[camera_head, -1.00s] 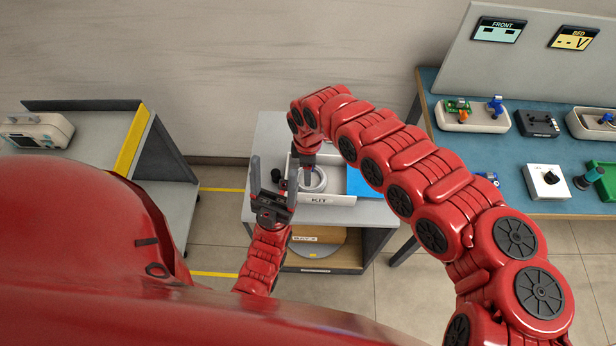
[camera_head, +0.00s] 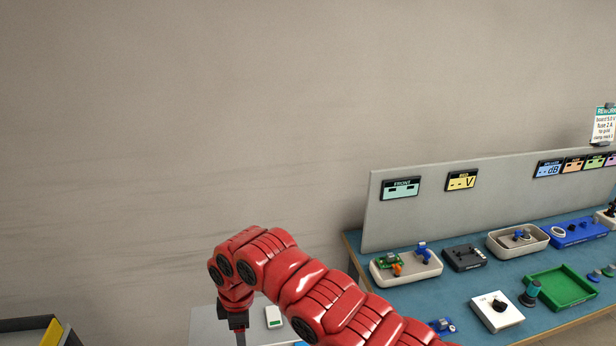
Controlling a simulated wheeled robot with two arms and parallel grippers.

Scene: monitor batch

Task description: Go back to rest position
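My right arm (camera_head: 290,272) comes in from the bottom and ends near the lower middle. Its gripper (camera_head: 239,338) points down over the grey cart top (camera_head: 205,325) and is cut off by the bottom edge. Only its dark upper part and a bit of finger show, so whether it is open or holds anything is hidden. My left arm and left gripper are out of view.
A blue table (camera_head: 440,295) on the right bears white trays (camera_head: 408,268), a green tray (camera_head: 560,288) and a white knob box (camera_head: 497,311). A grey panel (camera_head: 520,180) stands behind. A small white-and-green item (camera_head: 274,317) is beside my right gripper. A yellow-edged cart (camera_head: 45,333) shows bottom left.

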